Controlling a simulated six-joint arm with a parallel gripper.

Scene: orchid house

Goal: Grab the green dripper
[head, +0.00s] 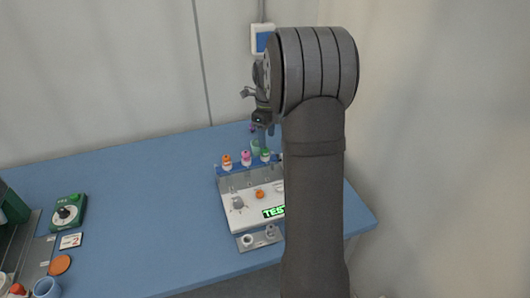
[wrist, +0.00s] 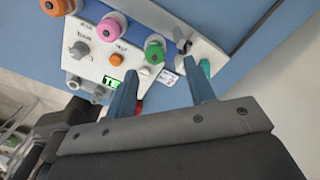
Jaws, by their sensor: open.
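The green dripper (head: 265,155) stands in the rack at the back of the white test station, right of the pink one. In the wrist view the green dripper (wrist: 154,49) shows from above, its ring-shaped top just beyond and between my fingertips. My gripper (wrist: 162,70) is open, with its two blue fingers apart and nothing between them. In the head view my gripper (head: 262,131) hangs above and behind the rack, partly hidden by my arm.
Pink (head: 246,157) and orange (head: 227,160) drippers stand left of the green one. The white station (head: 235,215) has knobs and a lit green display (head: 273,211). A green dial box (head: 69,212) sits at the left. The blue table (head: 145,190) is clear between them.

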